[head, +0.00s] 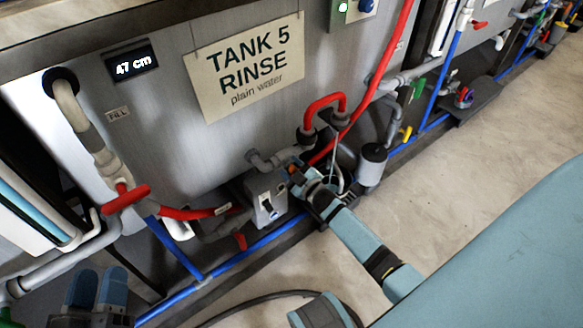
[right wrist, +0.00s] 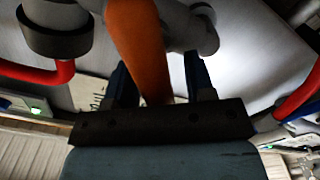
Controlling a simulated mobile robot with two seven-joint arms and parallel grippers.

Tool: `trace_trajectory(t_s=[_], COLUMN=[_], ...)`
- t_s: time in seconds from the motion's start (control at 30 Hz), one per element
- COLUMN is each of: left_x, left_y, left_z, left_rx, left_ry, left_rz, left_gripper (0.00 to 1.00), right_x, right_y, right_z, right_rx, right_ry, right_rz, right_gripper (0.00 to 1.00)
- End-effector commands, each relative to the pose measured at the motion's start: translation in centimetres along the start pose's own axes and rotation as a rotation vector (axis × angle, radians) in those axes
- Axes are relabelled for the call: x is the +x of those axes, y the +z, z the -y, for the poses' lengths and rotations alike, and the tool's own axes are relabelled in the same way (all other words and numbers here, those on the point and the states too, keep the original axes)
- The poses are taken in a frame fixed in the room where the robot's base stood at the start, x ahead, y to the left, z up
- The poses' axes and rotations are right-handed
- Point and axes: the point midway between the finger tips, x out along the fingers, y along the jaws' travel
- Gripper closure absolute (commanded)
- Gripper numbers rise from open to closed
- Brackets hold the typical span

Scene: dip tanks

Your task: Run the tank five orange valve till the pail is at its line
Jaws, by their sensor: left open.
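Tank five (head: 170,120) carries a "TANK 5 RINSE plain water" sign (head: 250,68) and a display (head: 130,63) reading 47 cm. The orange valve handle (right wrist: 142,50) rises between the fingers of my right gripper (right wrist: 165,85) in the right wrist view. A gap shows between the handle and the right-hand finger, so the gripper is open around it. In the head view my right gripper (head: 300,180) reaches the pipework at the tank's foot and mostly hides the handle. My left gripper (head: 96,290) is open and empty at lower left. I cannot make out the pail or its line.
A red-handled fill valve (head: 125,198) is on the pipe at left. A grey box with a switch (head: 268,207), red hoses (head: 385,65) and a grey cylinder (head: 372,165) crowd the tank's foot. A blue pipe (head: 250,255) runs along the floor. Pale floor (head: 480,150) is clear at right.

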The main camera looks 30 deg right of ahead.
Motion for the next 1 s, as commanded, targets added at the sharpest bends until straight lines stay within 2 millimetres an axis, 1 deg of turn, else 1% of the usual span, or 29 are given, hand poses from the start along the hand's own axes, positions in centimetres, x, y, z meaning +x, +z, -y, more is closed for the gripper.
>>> trace_trajectory(t_s=[0.23, 0.37, 0.47, 0.6, 0.8, 0.9, 1.0], left_x=[0.1, 0.1, 0.2, 0.1, -0.2, -0.3, -0.4], left_y=[0.2, -0.3, -1.3, -2.8, -0.9, -0.2, 0.2], left_z=[0.1, 0.0, -0.1, -0.4, 0.6, 0.9, 1.2], left_rx=[0.0, 0.002, 0.005, 0.009, 0.022, 0.027, 0.031], left_ry=[-0.001, -0.001, -0.002, -0.005, -0.045, -0.058, -0.068], left_rz=[0.004, -0.006, -0.03, -0.082, 0.015, 0.051, 0.073], left_gripper=[0.57, 0.57, 0.57, 0.57, 0.57, 0.57, 0.57], right_x=[-0.1, -1.1, -2.9, -6.2, -10.5, -12.1, -13.1], right_y=[-0.1, -0.1, -0.2, -0.2, -0.2, -0.1, -0.1], right_z=[-0.1, -0.1, -0.1, -0.2, -0.1, -0.1, -0.1], right_rx=[0.0, 0.001, 0.002, 0.001, 0.002, 0.0, 0.0], right_ry=[0.0, 0.0, -0.001, -0.001, -0.001, -0.001, 0.0], right_rz=[-0.001, 0.0, 0.001, 0.002, 0.002, 0.001, 0.001], right_gripper=[0.51, 0.51, 0.51, 0.51, 0.51, 0.51, 0.51])
